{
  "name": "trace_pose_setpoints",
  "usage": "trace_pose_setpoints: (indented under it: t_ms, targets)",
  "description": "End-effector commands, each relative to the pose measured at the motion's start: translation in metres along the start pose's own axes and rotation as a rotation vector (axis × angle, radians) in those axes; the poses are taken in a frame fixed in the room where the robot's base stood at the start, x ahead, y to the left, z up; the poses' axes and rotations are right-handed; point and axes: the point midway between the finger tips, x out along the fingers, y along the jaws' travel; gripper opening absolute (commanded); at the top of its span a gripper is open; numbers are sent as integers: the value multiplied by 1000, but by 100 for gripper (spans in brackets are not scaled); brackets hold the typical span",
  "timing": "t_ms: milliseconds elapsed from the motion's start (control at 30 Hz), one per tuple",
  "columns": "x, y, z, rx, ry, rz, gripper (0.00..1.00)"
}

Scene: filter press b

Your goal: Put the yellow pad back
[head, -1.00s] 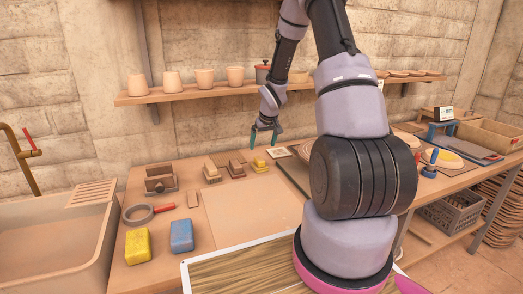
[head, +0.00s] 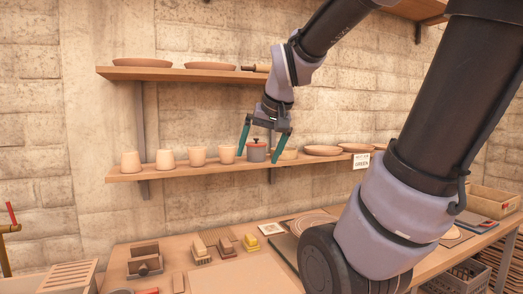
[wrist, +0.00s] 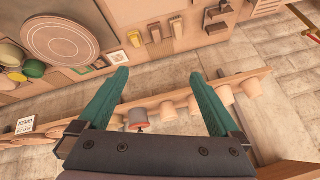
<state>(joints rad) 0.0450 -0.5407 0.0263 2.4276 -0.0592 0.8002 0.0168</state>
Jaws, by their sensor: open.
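A small yellow block (head: 250,243) sits on a pale base on the worktable, low in the head view. It is beside several tan and brown blocks, and I cannot tell for sure that it is the yellow pad. My gripper (head: 259,155) is open and empty, pointing down. In the head view its fingers appear on either side of a grey lidded pot (head: 256,151) on the shelf. In the wrist view the open fingers (wrist: 159,74) have nothing between them, and the worktable shows beyond.
The lower shelf (head: 200,172) holds cups, the pot and shallow dishes. A higher shelf (head: 160,73) holds plates. A pale board (head: 235,275) lies on the worktable. A basin with a slatted rack (head: 68,277) is at lower left.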

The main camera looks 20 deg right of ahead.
Motion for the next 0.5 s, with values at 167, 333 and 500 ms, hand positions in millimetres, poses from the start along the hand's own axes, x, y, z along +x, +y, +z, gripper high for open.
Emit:
trace_pose_setpoints:
  t_ms: [167,333,500]
  targets:
    - [-35,-6,38,42,9,-81,99]
    - [-44,-7,52,55,6,-108,99]
    - [-44,-8,52,56,5,-109,99]
